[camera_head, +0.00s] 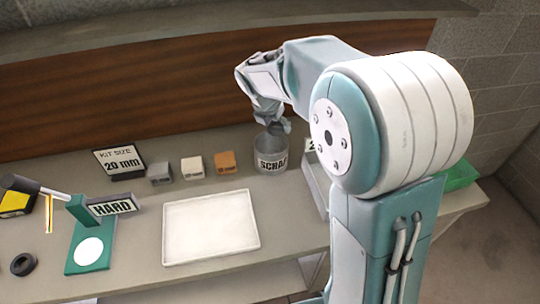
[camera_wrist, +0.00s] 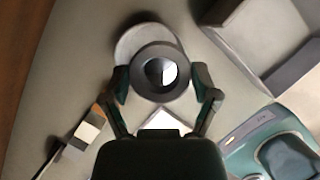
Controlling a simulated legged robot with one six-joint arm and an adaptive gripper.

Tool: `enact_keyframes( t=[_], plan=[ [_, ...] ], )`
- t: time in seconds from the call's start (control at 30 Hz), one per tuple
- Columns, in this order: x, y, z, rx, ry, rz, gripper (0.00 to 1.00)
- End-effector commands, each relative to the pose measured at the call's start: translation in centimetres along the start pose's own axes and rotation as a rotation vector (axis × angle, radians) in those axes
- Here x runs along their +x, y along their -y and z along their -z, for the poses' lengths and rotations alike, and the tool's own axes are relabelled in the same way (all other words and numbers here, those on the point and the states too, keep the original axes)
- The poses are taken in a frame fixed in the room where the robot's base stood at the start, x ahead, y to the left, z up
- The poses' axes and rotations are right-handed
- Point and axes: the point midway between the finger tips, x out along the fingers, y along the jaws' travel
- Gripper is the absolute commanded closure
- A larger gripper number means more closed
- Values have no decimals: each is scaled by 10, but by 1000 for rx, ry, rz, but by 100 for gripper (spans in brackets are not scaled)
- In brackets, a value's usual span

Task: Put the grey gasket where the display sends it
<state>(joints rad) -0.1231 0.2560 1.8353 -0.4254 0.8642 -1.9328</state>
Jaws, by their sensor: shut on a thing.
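My gripper (camera_wrist: 163,88) is shut on a dark grey ring, the grey gasket (camera_wrist: 146,88), in the wrist view. In the head view my gripper (camera_head: 272,118) is right above the round can marked SCRAP (camera_head: 272,165). In the wrist view the can's pale round rim (camera_wrist: 125,45) shows behind the gasket, partly covered by it. Whether the gasket touches the can is unclear. The display (camera_head: 112,207) on a green stand (camera_head: 76,262) reads HARD. A white disc (camera_head: 88,251) lies on the stand's base.
A sign (camera_head: 120,162) reads KIT SIZE 20 mm. Grey (camera_head: 159,174), white (camera_head: 193,168) and orange (camera_head: 225,162) blocks stand in a row. An empty white tray (camera_head: 210,228) lies in front. A black ring (camera_head: 23,264) lies far left. My arm partly hides a grey bin (camera_head: 315,185).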

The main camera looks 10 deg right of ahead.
Motion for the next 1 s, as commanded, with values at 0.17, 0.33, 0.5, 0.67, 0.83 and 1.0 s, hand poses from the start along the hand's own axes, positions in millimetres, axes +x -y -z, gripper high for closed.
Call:
enact_keyframes(
  t=[0.17,0.33,0.5,0.67,0.83,1.0],
  plan=[
    [4,0,2,0,0,0,77],
    [4,0,2,0,1,0,77],
    [4,0,2,0,1,0,0],
    [4,0,2,1,1,0,0],
    [3,0,2,1,1,0,0],
    [-15,-1,2,1,3,-4,0]
  ],
)
